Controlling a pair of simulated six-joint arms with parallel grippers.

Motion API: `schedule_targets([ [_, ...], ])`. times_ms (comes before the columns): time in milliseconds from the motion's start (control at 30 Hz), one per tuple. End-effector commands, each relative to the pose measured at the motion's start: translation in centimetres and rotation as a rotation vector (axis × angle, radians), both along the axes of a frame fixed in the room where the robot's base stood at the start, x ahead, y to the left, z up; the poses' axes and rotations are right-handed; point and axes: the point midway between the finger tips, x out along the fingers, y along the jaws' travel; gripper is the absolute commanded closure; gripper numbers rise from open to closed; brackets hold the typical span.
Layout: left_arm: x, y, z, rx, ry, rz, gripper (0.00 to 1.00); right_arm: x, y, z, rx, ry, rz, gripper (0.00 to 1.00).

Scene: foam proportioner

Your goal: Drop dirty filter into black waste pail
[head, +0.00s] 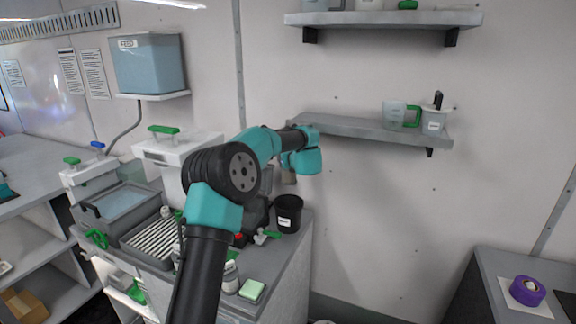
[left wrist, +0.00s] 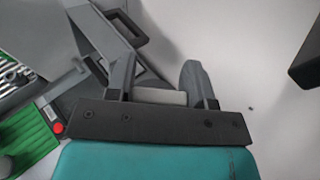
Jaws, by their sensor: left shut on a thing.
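My left gripper (left wrist: 158,85) is shut on a pale block-like thing (left wrist: 160,97), which seems to be the dirty filter; only a strip of it shows between the fingers. In the head view my left gripper (head: 289,179) hangs in the air above the black waste pail (head: 288,224), apart from it. The pail stands upright at the back right of the bench and has a white label. My right gripper is not in view.
The grey bench (head: 272,277) holds a ribbed tray (head: 152,238), a green-topped sponge (head: 252,290), green-handled fittings (head: 267,236) and small bottles. A wall shelf (head: 350,130) with a jug (head: 395,115) is above right. Air right of the pail is clear.

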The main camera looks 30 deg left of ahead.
Motion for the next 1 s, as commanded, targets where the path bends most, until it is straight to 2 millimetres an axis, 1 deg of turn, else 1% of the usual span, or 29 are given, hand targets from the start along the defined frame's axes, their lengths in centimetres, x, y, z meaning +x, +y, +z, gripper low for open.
schedule_targets([
  [300,0.0,0.0,0.0,0.000,0.000,0.000,0.93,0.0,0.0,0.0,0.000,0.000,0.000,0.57],
  [467,0.0,0.0,-0.4,0.000,0.001,0.000,0.93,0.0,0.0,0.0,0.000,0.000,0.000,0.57],
  [667,0.0,0.0,-1.7,0.000,0.003,0.000,0.93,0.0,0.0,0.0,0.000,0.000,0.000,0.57],
  [1000,0.0,0.0,-4.9,-0.001,0.002,0.001,0.93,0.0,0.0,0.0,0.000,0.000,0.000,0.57],
])
